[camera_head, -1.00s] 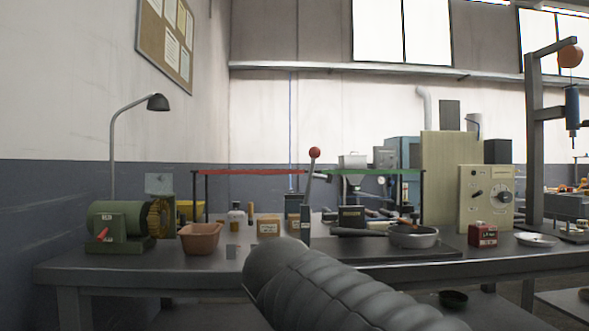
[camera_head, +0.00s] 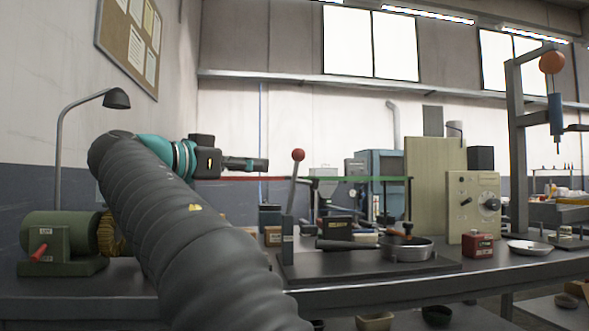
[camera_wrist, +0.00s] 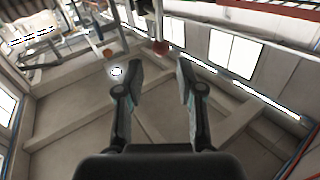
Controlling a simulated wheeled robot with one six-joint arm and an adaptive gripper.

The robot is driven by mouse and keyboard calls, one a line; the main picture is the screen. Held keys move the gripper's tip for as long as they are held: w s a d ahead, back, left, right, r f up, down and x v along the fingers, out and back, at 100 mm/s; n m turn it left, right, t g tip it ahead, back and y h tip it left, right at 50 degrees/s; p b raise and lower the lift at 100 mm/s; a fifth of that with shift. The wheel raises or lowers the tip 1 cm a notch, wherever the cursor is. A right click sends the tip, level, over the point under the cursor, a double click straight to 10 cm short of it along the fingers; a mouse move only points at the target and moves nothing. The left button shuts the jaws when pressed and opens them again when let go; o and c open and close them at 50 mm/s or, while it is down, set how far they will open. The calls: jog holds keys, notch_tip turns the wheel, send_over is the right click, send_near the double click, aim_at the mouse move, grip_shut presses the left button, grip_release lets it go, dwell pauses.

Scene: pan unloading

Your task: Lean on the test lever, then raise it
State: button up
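The test lever (camera_head: 292,183) is a grey rod topped by a red ball knob (camera_head: 298,155). It rises from the bench, leaning slightly right at the top. My gripper (camera_head: 266,164) is just left of the knob, a little below its height, pointing right. A gap shows between fingertips and lever in the head view. In the wrist view my gripper (camera_wrist: 160,76) has its two fingers spread apart with nothing between them. The red knob (camera_wrist: 161,47) shows beyond the fingertips, about centred between them.
A pan (camera_head: 408,248) with a dark handle sits on a dark plate right of the lever. A red bar and a green bar (camera_head: 370,179) run behind it. A motor (camera_head: 62,238), red box (camera_head: 477,245) and control panel (camera_head: 473,205) stand on the bench (camera_head: 380,290).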

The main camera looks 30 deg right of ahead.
aim_at(295, 167)
jog(key=x, duration=1.2)
jog(key=shift+w+d, duration=0.1)
grip_shut()
